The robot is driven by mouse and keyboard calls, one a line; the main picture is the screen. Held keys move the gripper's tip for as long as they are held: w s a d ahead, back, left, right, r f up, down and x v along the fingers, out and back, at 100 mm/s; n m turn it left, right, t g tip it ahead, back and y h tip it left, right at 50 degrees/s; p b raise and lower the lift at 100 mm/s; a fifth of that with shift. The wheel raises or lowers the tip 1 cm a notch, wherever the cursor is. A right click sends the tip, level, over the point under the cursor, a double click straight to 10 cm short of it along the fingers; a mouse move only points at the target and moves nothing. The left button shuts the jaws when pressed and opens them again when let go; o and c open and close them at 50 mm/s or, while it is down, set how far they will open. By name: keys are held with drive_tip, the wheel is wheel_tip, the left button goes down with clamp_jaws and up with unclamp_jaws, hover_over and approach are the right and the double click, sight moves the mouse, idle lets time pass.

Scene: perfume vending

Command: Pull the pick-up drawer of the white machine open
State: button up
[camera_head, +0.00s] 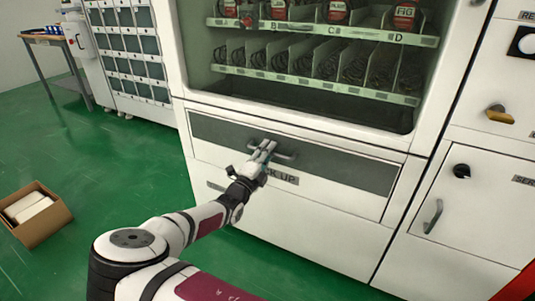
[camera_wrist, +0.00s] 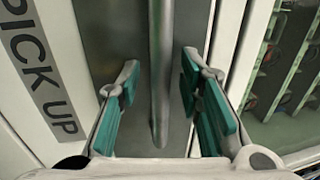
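The white machine (camera_head: 300,215) has a pick-up drawer with a dark grey front strip (camera_head: 345,171) below its glass window. The drawer front looks flush with the machine. A bar handle (camera_head: 287,156) sits on the strip, above a "PICK UP" label (camera_head: 284,178) that my gripper partly covers. My gripper (camera_head: 265,148) is at the handle. In the wrist view, my gripper (camera_wrist: 161,95) is open, with its teal-padded fingers on either side of the handle bar (camera_wrist: 160,70). Gaps show between the bar and both pads. The label also shows there (camera_wrist: 38,65).
Perfume items (camera_head: 338,12) stand on shelves behind the glass above. A cabinet with a handle (camera_head: 433,215) adjoins on the right. An open cardboard box (camera_head: 45,232) lies on the green floor at left. A table (camera_head: 55,38) stands at the back left.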

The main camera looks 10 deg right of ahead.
clamp_jaws()
drive_tip(key=r+p+v, duration=0.1)
drive_tip(key=p+v, duration=0.2)
drive_tip(key=v, duration=0.5)
drive_tip(key=r+p+v, duration=0.2)
drive_tip(key=p+v, duration=0.1)
drive_tip(key=v, duration=0.6)
drive_tip(key=r+p+v, duration=0.1)
drive_tip(key=p+v, duration=0.2)
drive_tip(key=v, duration=0.5)
drive_tip(key=shift+s+a+r+p, duration=0.3)
drive_tip(key=shift+s+a+p, duration=0.1)
drive_tip(key=shift+s, duration=0.15)
unclamp_jaws()
